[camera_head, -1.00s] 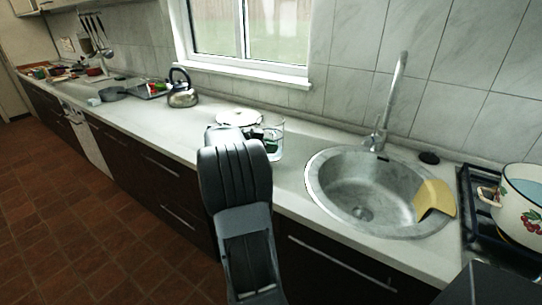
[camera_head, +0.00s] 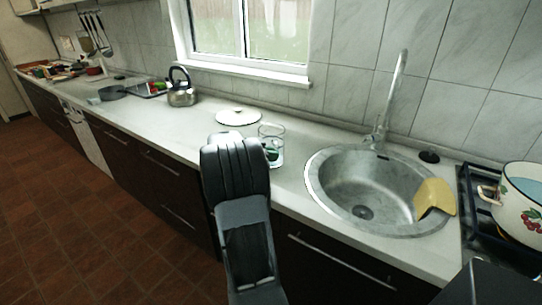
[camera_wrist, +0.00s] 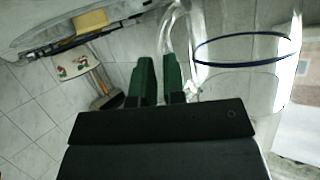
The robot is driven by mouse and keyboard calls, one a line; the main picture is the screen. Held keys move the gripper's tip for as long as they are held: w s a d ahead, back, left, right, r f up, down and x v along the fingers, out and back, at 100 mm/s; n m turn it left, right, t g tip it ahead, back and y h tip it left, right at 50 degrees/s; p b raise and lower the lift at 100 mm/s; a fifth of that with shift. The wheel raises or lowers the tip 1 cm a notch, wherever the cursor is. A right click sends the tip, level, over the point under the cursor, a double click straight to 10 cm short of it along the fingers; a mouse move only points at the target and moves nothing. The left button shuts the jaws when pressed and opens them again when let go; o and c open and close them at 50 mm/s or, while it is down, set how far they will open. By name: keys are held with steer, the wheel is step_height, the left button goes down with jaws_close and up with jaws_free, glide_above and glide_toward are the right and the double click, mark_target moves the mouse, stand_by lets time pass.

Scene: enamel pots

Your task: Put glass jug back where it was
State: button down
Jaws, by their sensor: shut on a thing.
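The glass jug (camera_head: 277,146) is clear and shows just beyond my arm, over the counter left of the sink. In the wrist view the jug (camera_wrist: 245,70) fills the right side, with a dark blue band around it and its handle beside my fingers. My gripper (camera_wrist: 158,80) has green fingers and is shut on the jug's handle. In the head view my arm hides most of the gripper. I cannot tell whether the jug's base touches the counter.
A white lid (camera_head: 238,117) lies on the counter behind the jug. A steel kettle (camera_head: 182,92) stands further left. The round sink (camera_head: 335,190) is to the right, with a yellow cloth-like piece (camera_head: 434,196) on its rim. A cherry-patterned pot (camera_head: 520,205) stands on the hob.

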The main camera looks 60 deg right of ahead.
steer(key=c, duration=1.2)
jaws_free()
steer(key=shift+r+p, duration=0.25)
steer(key=shift+p, duration=0.15)
steer(key=b+v, duration=0.1)
steer(key=v, duration=1.1)
steer(key=s+a+f+n+t+y, duration=0.3)
steer(key=a+n, duration=0.5)
steer(key=a, duration=0.3)
steer(key=s+a+f+n+t+y, duration=0.2)
steer(key=a+f+n+t+y, duration=0.1)
steer(key=a+n, duration=0.6)
steer(key=s+a+f+n+t+y, duration=0.3)
steer(key=a+n, duration=0.5)
steer(key=a, duration=0.6)
steer(key=f+t+y, duration=0.1)
steer(key=y, duration=0.1)
steer(key=shift+s+a+n+y, duration=0.2)
steer(key=shift+s+n+y, duration=0.1)
steer(key=shift+s, duration=0.05)
